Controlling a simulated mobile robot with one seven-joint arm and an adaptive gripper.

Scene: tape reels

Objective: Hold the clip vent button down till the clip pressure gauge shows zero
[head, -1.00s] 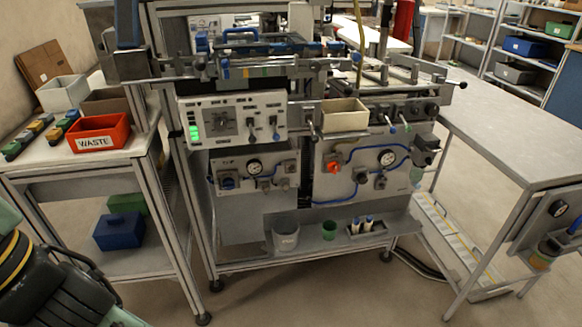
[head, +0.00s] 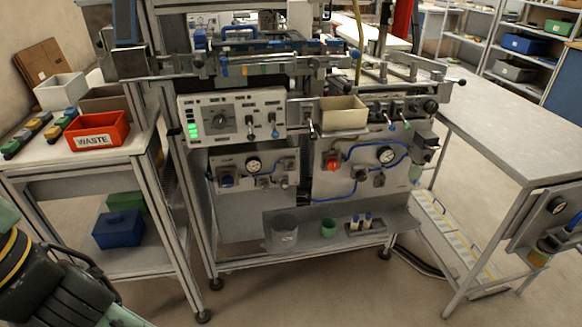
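The clip panel (head: 222,188) is a grey plate low on the left of the machine, under the white control box. Its small round clip pressure gauge (head: 253,164) has a white face; the needle is too small to read. I cannot tell which one is the vent button. Part of my dark arm (head: 55,290) shows at the lower left, well apart from the panel. No gripper fingertips can be made out.
A second panel with a gauge (head: 386,155) and red knob (head: 332,163) is to the right. A side table with a red WASTE bin (head: 98,132) is left. Floor in front is clear.

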